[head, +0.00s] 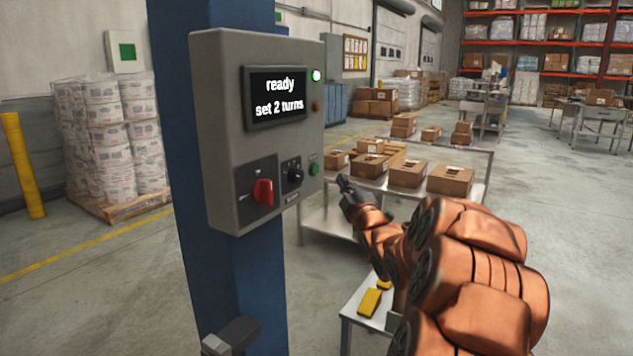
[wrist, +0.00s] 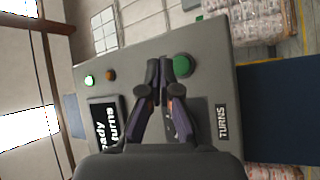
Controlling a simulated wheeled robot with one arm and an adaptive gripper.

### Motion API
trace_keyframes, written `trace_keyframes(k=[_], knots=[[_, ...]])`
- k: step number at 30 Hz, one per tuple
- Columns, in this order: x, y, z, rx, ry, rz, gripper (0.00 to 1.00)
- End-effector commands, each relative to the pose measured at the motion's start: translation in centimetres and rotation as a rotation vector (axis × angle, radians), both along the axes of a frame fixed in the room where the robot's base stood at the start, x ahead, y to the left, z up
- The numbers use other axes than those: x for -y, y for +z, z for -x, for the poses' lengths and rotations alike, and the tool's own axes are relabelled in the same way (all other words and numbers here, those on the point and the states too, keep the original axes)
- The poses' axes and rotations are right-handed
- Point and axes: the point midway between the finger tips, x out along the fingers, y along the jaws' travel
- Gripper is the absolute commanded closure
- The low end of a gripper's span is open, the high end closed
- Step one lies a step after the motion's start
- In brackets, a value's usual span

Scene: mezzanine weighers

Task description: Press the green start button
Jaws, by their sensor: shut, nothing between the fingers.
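The green start button (head: 314,169) is at the lower right of the grey control box (head: 215,130) in the head view. In the wrist view the green button (wrist: 184,65) is just right of my fingertips. My gripper (head: 344,184) is shut and empty, to the right of the button in the head view. In the wrist view my gripper (wrist: 166,68) has its fingers together in front of the panel. I cannot tell how far the tips are from the panel. The screen (head: 275,97) reads "ready set 2 turns".
A red switch (head: 262,192) and a black knob (head: 295,175) sit left of the button. A lit green lamp (head: 316,76) and an amber lamp (head: 316,106) are above it. The box hangs on a blue column (head: 175,200). A table (head: 325,222) with cartons stands behind.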

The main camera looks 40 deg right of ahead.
Motion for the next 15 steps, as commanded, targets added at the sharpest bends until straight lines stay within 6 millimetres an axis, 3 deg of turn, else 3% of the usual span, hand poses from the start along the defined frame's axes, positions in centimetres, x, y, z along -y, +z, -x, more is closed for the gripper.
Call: trace_keyframes(k=[6, 15], knots=[[2.2, 0.7, 2.2, 0.089, -0.033, 0.111, 1.00], [2.3, 1.0, 2.4, 0.100, -0.035, 0.125, 1.00]])
